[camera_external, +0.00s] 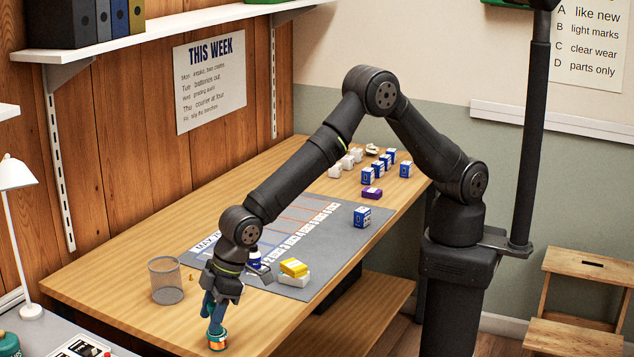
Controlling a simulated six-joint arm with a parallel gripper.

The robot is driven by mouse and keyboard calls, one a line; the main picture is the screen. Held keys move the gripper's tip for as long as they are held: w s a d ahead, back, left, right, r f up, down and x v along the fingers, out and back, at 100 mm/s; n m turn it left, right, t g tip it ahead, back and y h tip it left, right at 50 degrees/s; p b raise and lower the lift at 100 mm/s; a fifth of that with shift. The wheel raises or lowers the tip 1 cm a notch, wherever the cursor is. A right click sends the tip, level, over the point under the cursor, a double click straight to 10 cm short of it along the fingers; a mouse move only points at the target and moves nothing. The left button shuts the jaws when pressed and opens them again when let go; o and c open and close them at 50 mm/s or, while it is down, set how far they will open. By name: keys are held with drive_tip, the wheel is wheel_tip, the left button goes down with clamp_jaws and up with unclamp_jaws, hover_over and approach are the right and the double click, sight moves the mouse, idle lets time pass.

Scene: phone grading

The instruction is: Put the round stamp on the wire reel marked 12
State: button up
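My gripper (217,306) points down at the near left end of the desk. A blue-teal piece (216,326) shows at its fingertips, and I cannot tell whether it is the round stamp or part of the gripper. A copper-coloured wire reel with a teal rim (217,343) is directly below it, touching or very close. No number is readable on the reel. The gap between the fingers is hidden, so I cannot tell whether they are shut on something. A dark blue and white object (254,258) stands behind the gripper, partly covered by it.
A wire mesh cup (165,281) stands left of my gripper. A yellow block lies on a white box (293,274) on the grey mat (325,240).

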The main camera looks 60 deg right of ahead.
drive_tip(key=shift+d+r, duration=0.1)
drive_tip(key=shift+r, duration=0.35)
drive_tip(key=v, duration=1.1)
drive_tip(key=shift+r, duration=0.2)
drive_tip(key=shift+f, duration=0.1)
drive_tip(key=x, duration=1.1)
drive_tip(key=shift+f, duration=0.35)
drive_tip(key=shift+r, duration=1)
